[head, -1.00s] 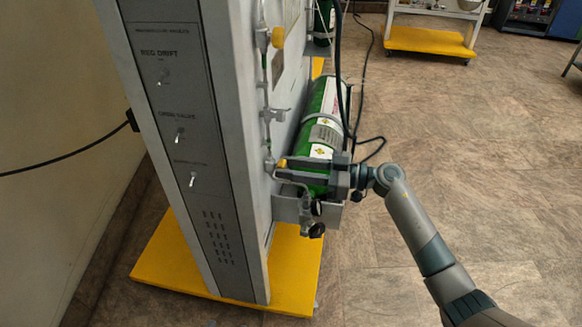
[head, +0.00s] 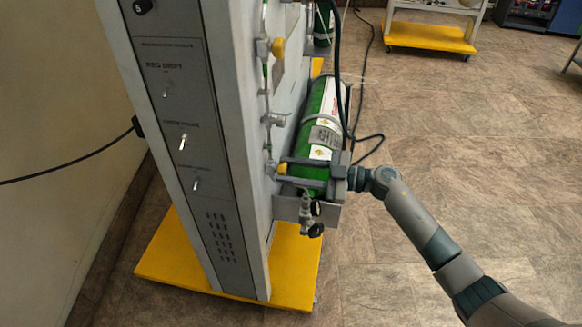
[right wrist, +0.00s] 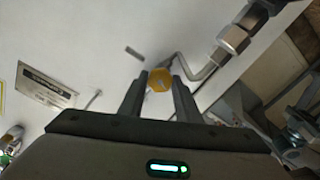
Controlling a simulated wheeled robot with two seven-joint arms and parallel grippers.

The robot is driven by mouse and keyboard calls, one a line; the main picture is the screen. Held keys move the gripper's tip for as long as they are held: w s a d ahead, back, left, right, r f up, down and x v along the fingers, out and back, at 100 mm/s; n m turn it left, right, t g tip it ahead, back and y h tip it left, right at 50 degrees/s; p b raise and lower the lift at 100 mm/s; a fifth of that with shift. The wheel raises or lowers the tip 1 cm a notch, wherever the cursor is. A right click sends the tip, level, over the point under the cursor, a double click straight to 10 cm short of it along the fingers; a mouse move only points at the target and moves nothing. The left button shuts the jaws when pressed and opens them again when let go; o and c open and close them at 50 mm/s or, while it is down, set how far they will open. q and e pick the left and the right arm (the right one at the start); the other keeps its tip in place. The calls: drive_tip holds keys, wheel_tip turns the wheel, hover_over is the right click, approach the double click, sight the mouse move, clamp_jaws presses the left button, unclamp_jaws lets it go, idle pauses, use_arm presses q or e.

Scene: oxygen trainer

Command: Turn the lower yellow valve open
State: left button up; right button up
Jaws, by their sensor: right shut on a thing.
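The lower yellow valve (head: 282,168) is a small round knob on the side of the grey trainer column, low down beside the green cylinder. It shows clearly in the right wrist view (right wrist: 159,79) between the fingertips. My right gripper (head: 281,173) reaches in from the right, across the lower end of the cylinder, and is shut on this knob. In the right wrist view its two fingers (right wrist: 158,90) lie on either side of the knob. In the head view the fingers partly hide the knob. My left gripper is in neither current view.
The green cylinder (head: 318,110) stands close to my right fingers. Another yellow knob (head: 278,47) sits higher on the column. Metal fittings (head: 310,208) hang just below the gripper. Black cables run behind the cylinder. The floor at right (head: 480,190) is clear.

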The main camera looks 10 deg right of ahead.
drive_tip(key=shift+n, duration=0.5)
drive_tip(key=o, duration=1.1)
drive_tip(key=shift+c, duration=0.2)
drive_tip(key=shift+d, duration=0.1)
drive_tip(key=v, duration=1.7)
drive_tip(key=shift+d, duration=0.15)
drive_tip(key=shift+s, duration=0.1)
